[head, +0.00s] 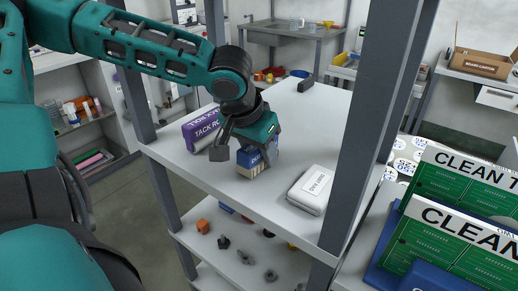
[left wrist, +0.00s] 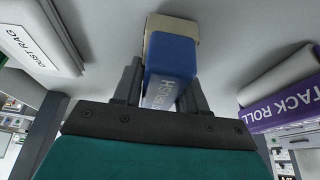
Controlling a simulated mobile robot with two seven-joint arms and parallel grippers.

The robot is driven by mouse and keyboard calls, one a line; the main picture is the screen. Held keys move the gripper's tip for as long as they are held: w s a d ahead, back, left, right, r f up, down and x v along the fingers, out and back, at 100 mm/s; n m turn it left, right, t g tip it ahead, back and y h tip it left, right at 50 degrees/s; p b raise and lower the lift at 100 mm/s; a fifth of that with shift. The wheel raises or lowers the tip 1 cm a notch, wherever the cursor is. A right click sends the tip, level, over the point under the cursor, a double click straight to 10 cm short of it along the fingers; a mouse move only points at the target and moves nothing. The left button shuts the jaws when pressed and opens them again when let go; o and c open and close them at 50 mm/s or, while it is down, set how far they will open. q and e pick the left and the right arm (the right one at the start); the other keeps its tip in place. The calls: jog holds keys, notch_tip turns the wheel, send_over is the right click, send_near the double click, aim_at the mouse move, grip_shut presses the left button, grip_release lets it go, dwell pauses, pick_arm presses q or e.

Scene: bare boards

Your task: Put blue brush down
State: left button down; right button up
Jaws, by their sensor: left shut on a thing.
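The blue brush (head: 250,160) is a small blue block with pale bristles at its lower end. It is over the pale top shelf (head: 310,115), between the purple tack roll and the white dust rag pack. My left gripper (head: 247,143) is shut on it from above. The left wrist view shows the brush (left wrist: 172,62) between the two fingers of my left gripper (left wrist: 163,80), its white lettering partly hidden. Its bristle end is at or very near the shelf surface; I cannot tell if it touches. My right gripper is not in view.
The purple tack roll (head: 203,128) lies just left of the brush. The dust rag pack (head: 312,190) lies to the right near the front edge. A grey upright post (head: 365,130) stands at the right. The shelf behind is mostly clear, with a small dark block (head: 306,85) at its far edge.

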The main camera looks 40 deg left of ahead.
aim_at(249, 148)
pick_arm(q)
jog(key=c, duration=0.6)
grip_release()
jog(key=shift+f, duration=0.1)
jog(key=p+v, duration=0.2)
jog(key=v, duration=0.5)
jog(key=shift+s, duration=0.1)
jog(key=shift+s+r, duration=0.15)
jog(key=shift+r, duration=0.1)
